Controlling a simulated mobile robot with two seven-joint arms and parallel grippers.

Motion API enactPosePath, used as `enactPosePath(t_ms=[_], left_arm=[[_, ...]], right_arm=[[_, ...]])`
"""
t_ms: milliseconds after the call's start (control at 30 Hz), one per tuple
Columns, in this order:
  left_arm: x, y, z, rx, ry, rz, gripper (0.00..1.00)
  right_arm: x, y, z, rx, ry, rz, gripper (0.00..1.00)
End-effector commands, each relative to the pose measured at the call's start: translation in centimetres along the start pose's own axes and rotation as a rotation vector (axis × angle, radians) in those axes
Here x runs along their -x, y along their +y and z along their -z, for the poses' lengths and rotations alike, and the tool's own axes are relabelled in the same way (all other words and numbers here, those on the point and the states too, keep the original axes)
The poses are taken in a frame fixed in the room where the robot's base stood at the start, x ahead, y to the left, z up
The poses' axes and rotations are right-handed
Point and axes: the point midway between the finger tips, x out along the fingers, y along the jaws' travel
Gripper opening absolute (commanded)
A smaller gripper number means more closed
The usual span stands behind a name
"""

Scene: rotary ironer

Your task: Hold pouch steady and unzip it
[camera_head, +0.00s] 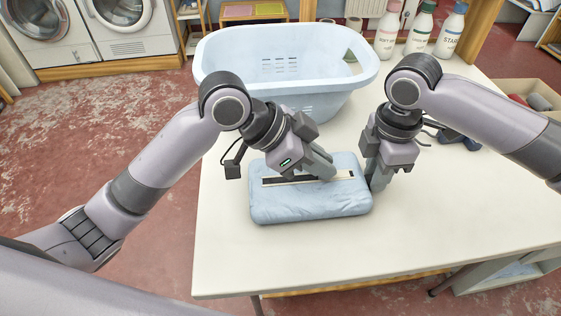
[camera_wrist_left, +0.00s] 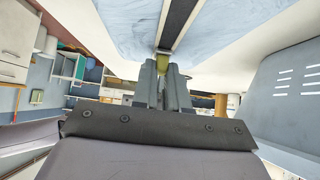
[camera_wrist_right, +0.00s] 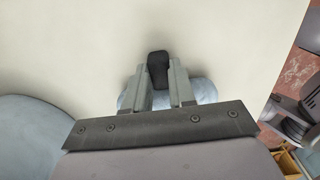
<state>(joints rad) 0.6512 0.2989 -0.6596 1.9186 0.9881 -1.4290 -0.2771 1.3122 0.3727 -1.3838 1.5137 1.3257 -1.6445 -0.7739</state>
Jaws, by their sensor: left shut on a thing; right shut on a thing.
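The pale blue pouch (camera_head: 305,208) lies flat on the white table. A dark strip with pale edges (camera_head: 285,181), the zip line, runs along its top. My left gripper (camera_head: 328,175) is over the zip line, right of its middle. In the left wrist view its fingers are shut on a small yellowish zip pull (camera_wrist_left: 162,62) at the strip's end. My right gripper (camera_head: 376,184) points down at the pouch's right end. In the right wrist view its fingers are shut on a dark tab (camera_wrist_right: 158,70). Part of the zip is hidden under the left gripper.
A big light blue laundry basket (camera_head: 285,68) stands behind the pouch. Several bottles (camera_head: 421,28) stand at the back right. A box with dark and red items (camera_head: 520,92) is at the right. The table (camera_head: 300,258) is clear in front of the pouch.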

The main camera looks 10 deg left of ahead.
Motion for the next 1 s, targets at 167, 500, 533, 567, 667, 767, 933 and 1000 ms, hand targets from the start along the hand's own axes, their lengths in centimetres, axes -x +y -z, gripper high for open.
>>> enactPosePath(t_ms=[167,500,533,567,667,767,933,1000], left_arm=[[-2.4,0.0,2.3,0.000,-0.003,0.001,0.00],[-3.1,0.0,2.8,0.001,-0.005,0.001,0.00],[-3.1,0.0,2.8,0.001,-0.005,0.001,0.00],[-3.1,0.0,2.8,0.001,-0.005,0.001,0.00],[-3.1,0.1,2.8,0.001,-0.005,0.000,0.36],[-3.1,0.1,2.8,0.000,-0.004,0.000,0.40],[-3.0,0.1,2.9,0.000,-0.003,0.001,0.40],[-2.9,0.0,2.9,-0.001,-0.002,0.001,0.40]], right_arm=[[0.1,0.0,0.1,0.003,0.002,0.000,0.00],[0.1,0.0,0.2,0.004,0.004,-0.001,0.00],[0.1,0.0,0.2,0.004,0.004,-0.001,0.00],[0.1,0.0,0.2,0.005,0.005,-0.001,0.00],[0.1,0.0,0.3,0.005,0.006,-0.001,0.00],[0.1,0.0,0.2,0.004,0.005,-0.001,0.00],[0.1,0.0,0.1,0.003,0.003,-0.001,0.00],[0.1,0.0,0.1,0.002,0.002,-0.001,0.00]])
